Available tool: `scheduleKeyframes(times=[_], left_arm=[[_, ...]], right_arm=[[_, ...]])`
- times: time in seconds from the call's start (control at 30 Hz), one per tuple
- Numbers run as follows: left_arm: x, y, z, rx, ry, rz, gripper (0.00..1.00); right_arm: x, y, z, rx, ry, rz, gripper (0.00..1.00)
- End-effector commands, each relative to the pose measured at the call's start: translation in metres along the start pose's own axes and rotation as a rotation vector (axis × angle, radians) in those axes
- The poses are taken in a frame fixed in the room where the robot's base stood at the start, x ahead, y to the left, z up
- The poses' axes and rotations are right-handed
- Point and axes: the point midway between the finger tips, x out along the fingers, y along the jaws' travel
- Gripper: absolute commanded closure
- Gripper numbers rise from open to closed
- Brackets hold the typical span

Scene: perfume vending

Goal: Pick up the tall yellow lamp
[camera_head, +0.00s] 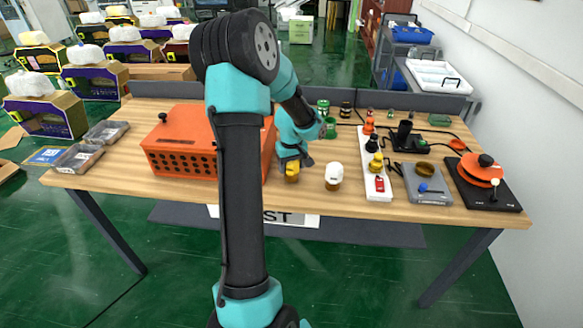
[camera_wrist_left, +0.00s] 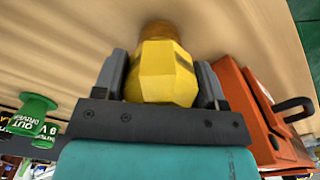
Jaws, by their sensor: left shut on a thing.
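My left gripper (camera_head: 291,160) points down at the table in the head view, just right of the orange box. It is shut on a yellow lamp (camera_head: 292,173), which is partly hidden by the fingers. In the left wrist view, the lamp's faceted yellow top (camera_wrist_left: 162,75) sits between the two dark fingers, with a brown-amber part beyond it. I cannot tell whether it touches the table. Another yellow item (camera_head: 376,163) stands on the white strip to the right. My right gripper is not in view.
The orange box (camera_head: 180,143) stands close to the left of the gripper; it also shows in the wrist view (camera_wrist_left: 250,110). A white-capped amber bottle (camera_head: 333,177) stands close to the right. Green items (camera_head: 330,128) stand behind. The table's front edge (camera_head: 400,207) is clear.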

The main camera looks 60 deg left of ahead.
Motion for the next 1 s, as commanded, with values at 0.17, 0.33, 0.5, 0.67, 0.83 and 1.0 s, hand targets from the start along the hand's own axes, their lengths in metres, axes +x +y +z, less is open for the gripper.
scheduleKeyframes(times=[0.17,0.33,0.5,0.67,0.83,1.0], left_arm=[[-0.019,0.001,-0.001,0.000,0.003,0.003,0.63],[-0.027,-0.004,0.013,0.002,0.000,0.001,0.63],[-0.029,-0.013,0.039,0.003,0.000,0.001,0.63],[-0.033,-0.025,0.075,0.004,0.000,0.002,0.63],[-0.036,-0.038,0.114,0.005,0.001,0.002,0.63],[-0.039,-0.047,0.139,0.004,0.001,0.002,0.63]], right_arm=[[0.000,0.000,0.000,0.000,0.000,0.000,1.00],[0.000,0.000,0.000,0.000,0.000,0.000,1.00],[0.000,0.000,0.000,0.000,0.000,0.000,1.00],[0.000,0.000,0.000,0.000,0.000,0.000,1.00],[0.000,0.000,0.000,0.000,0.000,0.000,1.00],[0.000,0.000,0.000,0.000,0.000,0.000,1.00]])
